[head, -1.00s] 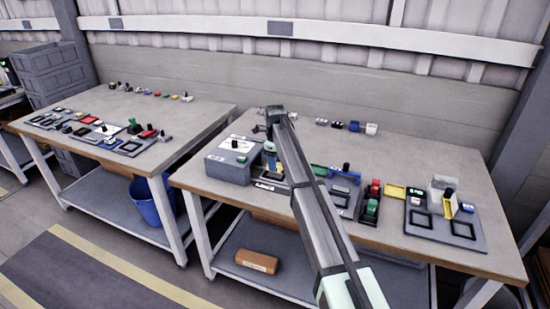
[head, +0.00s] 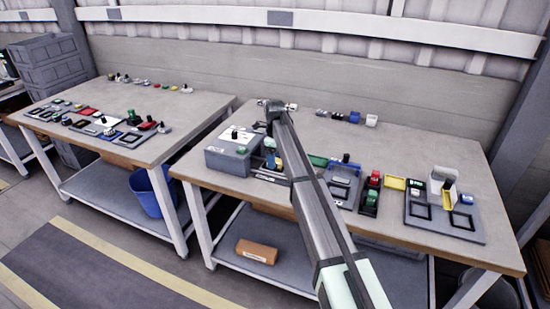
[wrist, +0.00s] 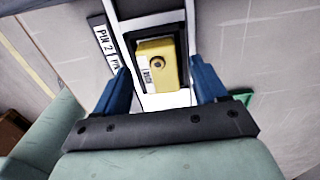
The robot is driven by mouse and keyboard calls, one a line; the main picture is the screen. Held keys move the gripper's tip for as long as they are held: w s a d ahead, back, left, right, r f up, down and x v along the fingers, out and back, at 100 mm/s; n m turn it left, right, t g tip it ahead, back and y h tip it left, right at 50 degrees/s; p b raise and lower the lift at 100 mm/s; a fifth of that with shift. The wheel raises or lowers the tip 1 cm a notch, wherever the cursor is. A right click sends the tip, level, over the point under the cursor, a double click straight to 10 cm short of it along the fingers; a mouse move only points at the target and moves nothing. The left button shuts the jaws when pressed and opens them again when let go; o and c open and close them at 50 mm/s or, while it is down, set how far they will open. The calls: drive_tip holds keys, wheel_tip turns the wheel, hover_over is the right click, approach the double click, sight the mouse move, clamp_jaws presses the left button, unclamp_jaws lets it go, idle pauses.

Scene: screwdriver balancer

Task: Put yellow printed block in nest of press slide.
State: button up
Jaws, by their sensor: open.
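The yellow printed block (wrist: 157,65) lies between my gripper's fingers in the wrist view. It has a round dark-centred hole on top and a white printed label on its near left side. It sits within a dark-edged rectangular recess between pale rails (wrist: 150,20); I cannot tell whether it is fully seated. My gripper (wrist: 160,66) is open, with one blue finger on each side of the block and gaps visible. In the head view my arm hides much of the area around my gripper, beside the grey box (head: 228,158).
A label strip reading "PIN 2" (wrist: 104,37) lies left of the rails. In the head view, a red-and-green fixture (head: 371,193), a yellow tray (head: 395,183) and a grey plate with square frames (head: 445,222) stand right of my arm. Bare bench top (head: 420,150) lies behind them.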

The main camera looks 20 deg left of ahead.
drive_tip(key=shift+r, duration=0.15)
wheel_tip(320, 180, up, 14)
drive_tip(key=shift+f, duration=0.2)
idle(0.5)
wheel_tip(320, 180, up, 5)
drive_tip(key=shift+f, duration=0.1)
idle(0.8)
